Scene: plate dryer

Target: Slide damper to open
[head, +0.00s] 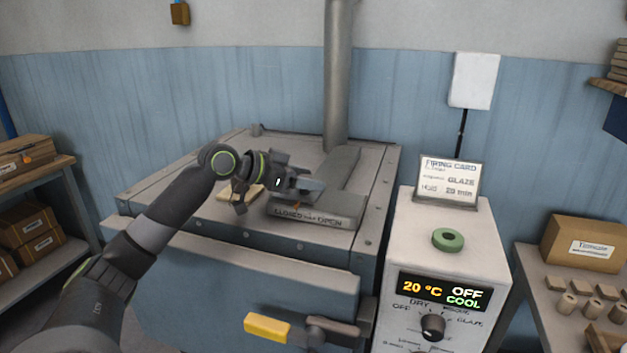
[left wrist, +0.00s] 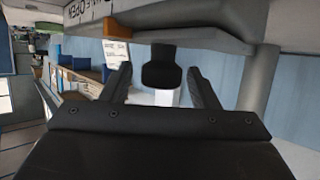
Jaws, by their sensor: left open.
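The grey damper plate (head: 341,170) lies on the kiln top by the foot of the flue pipe. In front of it is a raised strip (head: 312,216) lettered CLOSED and OPEN; upside-down lettering also shows at the top of the left wrist view (left wrist: 78,10). My left gripper (head: 308,188) is over this strip, hiding part of the damper. In the left wrist view its two fingers are apart, with a dark rounded block (left wrist: 161,72) showing between them; I cannot tell whether they touch it. My right gripper is not in view.
The flue pipe (head: 338,80) rises behind the damper. A pale control box (head: 450,240) stands right of the kiln, with a firing card (head: 447,182) on top. A yellow handle (head: 267,327) sticks out at the kiln front. Shelves with boxes (head: 28,225) are at left.

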